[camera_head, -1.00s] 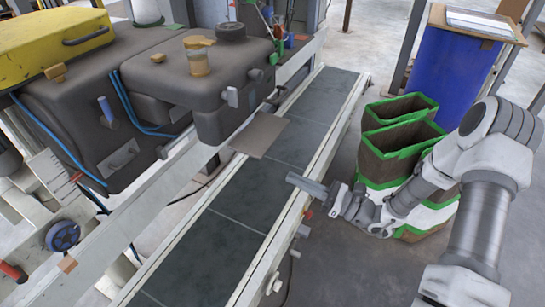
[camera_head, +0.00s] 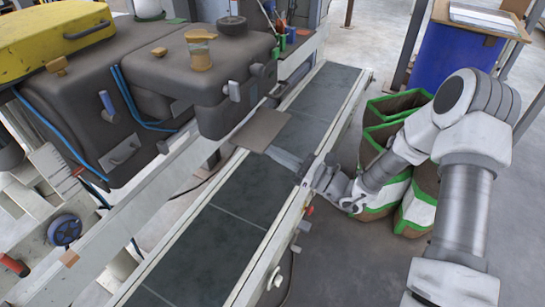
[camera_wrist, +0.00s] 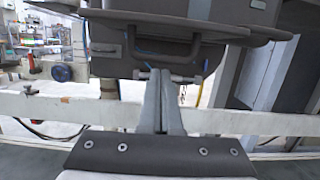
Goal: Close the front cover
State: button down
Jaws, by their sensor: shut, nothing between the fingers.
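The front cover appears to be the flat grey-brown plate (camera_head: 260,130) sticking out from the dark machine housing over the conveyor. It stands open, roughly level. In the wrist view a wide flat panel edge (camera_wrist: 225,27), probably this cover, crosses the top above my fingers. My gripper (camera_head: 280,155) is shut and empty, with its tips close to the plate's near right edge; whether they touch or are under it I cannot tell. In the wrist view my gripper (camera_wrist: 160,76) points at the housing, below a dark handle (camera_wrist: 160,55) and beside a small horizontal rod.
The conveyor belt (camera_head: 215,250) runs below with pale side rails. Green-and-brown sacks (camera_head: 405,100) and a blue drum (camera_head: 455,65) stand at the right, behind my arm. A yellow lid (camera_head: 50,40) tops the machine at left. The belt's near part is clear.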

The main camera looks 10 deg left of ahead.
jog(key=shift+d+r, duration=0.2)
jog(key=shift+r, duration=0.05)
jog(key=shift+r+p, duration=0.2)
jog(key=shift+p, duration=0.15)
jog(key=shift+s+d, duration=0.15)
